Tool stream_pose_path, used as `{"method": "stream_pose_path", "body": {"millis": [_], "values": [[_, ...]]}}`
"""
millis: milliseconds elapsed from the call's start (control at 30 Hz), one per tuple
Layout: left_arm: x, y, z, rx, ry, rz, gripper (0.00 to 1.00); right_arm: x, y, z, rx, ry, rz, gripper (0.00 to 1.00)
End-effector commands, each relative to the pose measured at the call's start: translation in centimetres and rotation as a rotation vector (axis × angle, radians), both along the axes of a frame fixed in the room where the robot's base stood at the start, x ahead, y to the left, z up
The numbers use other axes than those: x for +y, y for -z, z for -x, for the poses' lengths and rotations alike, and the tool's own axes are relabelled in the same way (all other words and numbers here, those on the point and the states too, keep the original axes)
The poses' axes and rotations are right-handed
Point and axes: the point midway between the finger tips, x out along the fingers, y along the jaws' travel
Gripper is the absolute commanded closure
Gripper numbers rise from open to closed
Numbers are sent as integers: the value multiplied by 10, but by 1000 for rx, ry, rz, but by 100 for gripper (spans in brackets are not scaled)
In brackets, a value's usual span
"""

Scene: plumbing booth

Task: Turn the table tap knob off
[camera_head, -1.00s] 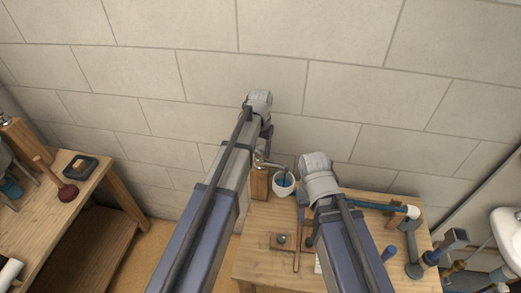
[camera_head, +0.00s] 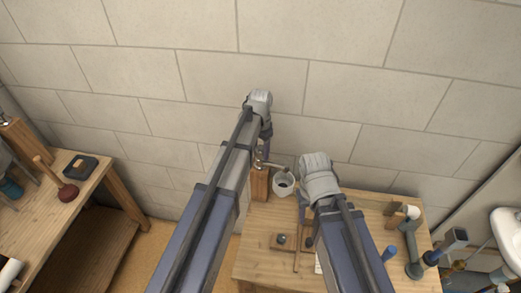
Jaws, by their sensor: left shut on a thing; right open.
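The table tap (camera_head: 277,166) is a small metal tap on a wooden post (camera_head: 259,184) at the table's back left. A whitish cup (camera_head: 283,187) with a dark inside stands beside the post, under the spout. My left gripper (camera_head: 266,152) reaches down to the top of the tap and is shut on its knob, which the gripper and arm mostly hide. My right gripper (camera_head: 304,214) is open over the table, right of the cup; its fingers are small and partly hidden by its wrist.
The wooden table (camera_head: 262,232) holds a small wooden block with a dark knob (camera_head: 281,239), a white-ended piece (camera_head: 412,212) and a blue-grey vice-like tool (camera_head: 413,262). A block wall closes the back.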

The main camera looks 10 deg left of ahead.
Motion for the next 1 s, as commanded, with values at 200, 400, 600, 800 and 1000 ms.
{"method": "stream_pose_path", "body": {"millis": [200, 400, 600, 800, 1000], "values": [[0, 0, 0, 0, 2, 0, 35, 0, 0, 0, 0, 0, 0, 50], [0, 0, 0, 0, 1, 0, 12, 0, 0, 0, 0, 0, 0, 50], [0, 0, 0, 0, 0, 0, 10, 0, 0, 0, 0, 0, 0, 50], [0, -4, 0, 0, 0, 0, 10, 0, -4, 0, 0, 1, 0, 50], [0, -21, 0, 0, 0, 0, 10, 0, -21, 0, 0, 4, -1, 50]]}}
